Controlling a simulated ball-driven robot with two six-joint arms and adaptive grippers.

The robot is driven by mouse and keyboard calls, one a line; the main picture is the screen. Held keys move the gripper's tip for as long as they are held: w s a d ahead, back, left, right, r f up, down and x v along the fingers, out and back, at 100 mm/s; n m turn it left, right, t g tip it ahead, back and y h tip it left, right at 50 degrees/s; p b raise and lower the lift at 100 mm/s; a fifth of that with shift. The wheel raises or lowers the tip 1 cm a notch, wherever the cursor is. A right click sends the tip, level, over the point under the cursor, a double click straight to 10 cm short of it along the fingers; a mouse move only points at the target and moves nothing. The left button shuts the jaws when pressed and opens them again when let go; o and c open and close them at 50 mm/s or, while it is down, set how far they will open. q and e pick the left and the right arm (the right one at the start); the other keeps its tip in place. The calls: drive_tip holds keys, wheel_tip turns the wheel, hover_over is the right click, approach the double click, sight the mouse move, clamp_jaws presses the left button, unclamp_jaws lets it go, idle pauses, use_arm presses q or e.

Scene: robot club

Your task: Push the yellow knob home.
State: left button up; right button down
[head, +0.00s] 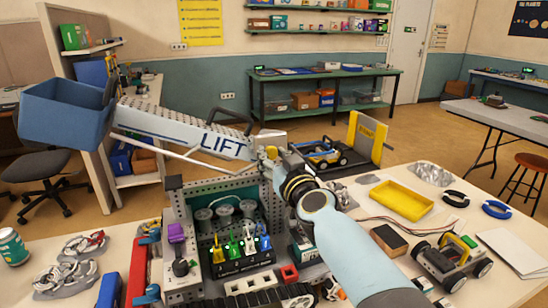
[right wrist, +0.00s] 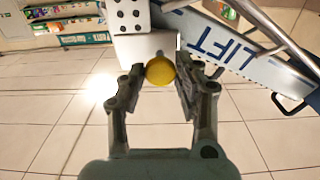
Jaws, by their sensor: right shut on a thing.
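The round yellow knob (right wrist: 160,71) sits between the two fingertips of my right gripper (right wrist: 156,80) in the right wrist view. It lies against a light block at the end of the grey arm marked LIFT (right wrist: 215,45). My right gripper is shut on the knob. In the head view my right gripper (head: 271,160) is at the right end of the LIFT arm (head: 190,128), above the perforated metal frame (head: 182,235); the knob is mostly hidden there. I cannot tell how deep the knob sits. My left gripper is not in view.
A blue bin (head: 65,115) hangs on the LIFT arm's left end. Small coloured levers (head: 235,248) stand in the frame. A yellow tray (head: 402,200), a wheeled toy (head: 452,260) and a dark block (head: 389,240) lie on the table to the right.

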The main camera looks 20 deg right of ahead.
drive_tip(key=shift+w, duration=0.1)
drive_tip(key=shift+w+b, duration=0.4)
drive_tip(key=shift+w, duration=0.75)
drive_tip(key=shift+s, duration=0.1)
drive_tip(key=c, duration=1.4)
unclamp_jaws()
drive_tip(key=o, duration=0.5)
drive_tip(key=shift+w+a, duration=0.1)
drive_tip(key=shift+w, duration=0.1)
drive_tip(key=shift+c, duration=0.2)
